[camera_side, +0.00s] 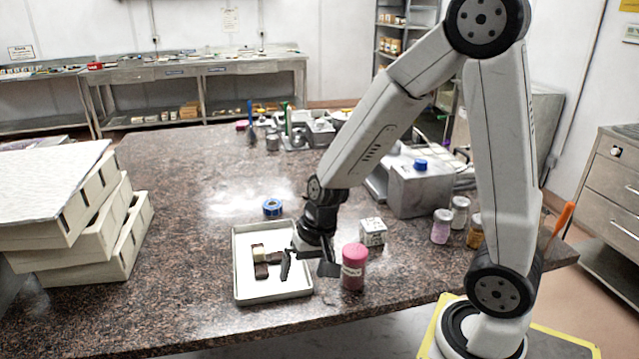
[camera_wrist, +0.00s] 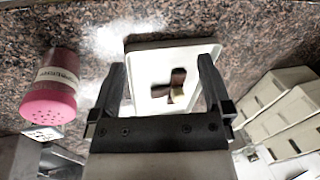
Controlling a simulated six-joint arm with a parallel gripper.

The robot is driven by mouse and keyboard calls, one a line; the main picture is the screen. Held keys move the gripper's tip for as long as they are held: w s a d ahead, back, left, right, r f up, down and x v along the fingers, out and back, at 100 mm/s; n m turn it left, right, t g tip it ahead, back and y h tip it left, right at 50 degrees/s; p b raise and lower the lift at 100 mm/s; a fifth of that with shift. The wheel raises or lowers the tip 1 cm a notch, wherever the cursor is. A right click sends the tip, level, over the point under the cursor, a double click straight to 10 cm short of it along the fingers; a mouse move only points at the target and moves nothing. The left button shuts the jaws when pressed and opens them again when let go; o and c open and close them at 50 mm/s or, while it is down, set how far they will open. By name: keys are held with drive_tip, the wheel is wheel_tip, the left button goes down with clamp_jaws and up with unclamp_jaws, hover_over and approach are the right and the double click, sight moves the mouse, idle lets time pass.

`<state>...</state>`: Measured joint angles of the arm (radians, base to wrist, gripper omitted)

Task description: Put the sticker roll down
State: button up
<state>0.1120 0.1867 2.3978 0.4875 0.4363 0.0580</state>
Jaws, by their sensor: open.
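My gripper is open, pointing down over the right side of the tray. In the wrist view, nothing shows held between the spread fingers of my gripper (camera_wrist: 162,70).
The shallow tray (camera_side: 238,270) holds brown and cream pieces (camera_side: 262,268). A pink shaker (camera_side: 354,272) and a small speckled box (camera_side: 373,231) stand right of my gripper. Stacked cream trays (camera_side: 75,215) fill the left side. The counter between is clear.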

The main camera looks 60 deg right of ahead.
drive_tip(key=shift+s+r+n+h, duration=0.3)
drive_tip(key=shift+s+n, duration=0.4)
drive_tip(key=shift+n, duration=0.45)
drive_tip(key=shift+s+r+n+h, duration=0.15)
drive_tip(key=shift+s+n+h, duration=0.2)
drive_tip(key=shift+s+n, duration=0.55)
drive_tip(key=shift+s+r+n+h, duration=0.3)
drive_tip(key=shift+s+n, duration=0.2)
drive_tip(key=shift+n, duration=0.85)
drive_tip(key=m+t, duration=0.1)
drive_tip(key=t, duration=0.6)
hover_over(273, 208)
drive_tip(key=s+d, duration=0.2)
drive_tip(key=s, duration=0.1)
drive_tip(key=shift+h, duration=0.45)
drive_tip(key=f, duration=0.4)
drive_tip(key=shift+s+a+f, duration=0.1)
drive_tip(key=shift+a+f, duration=0.1)
drive_tip(key=shift+f, duration=0.15)
drive_tip(key=shift+f, duration=0.1)
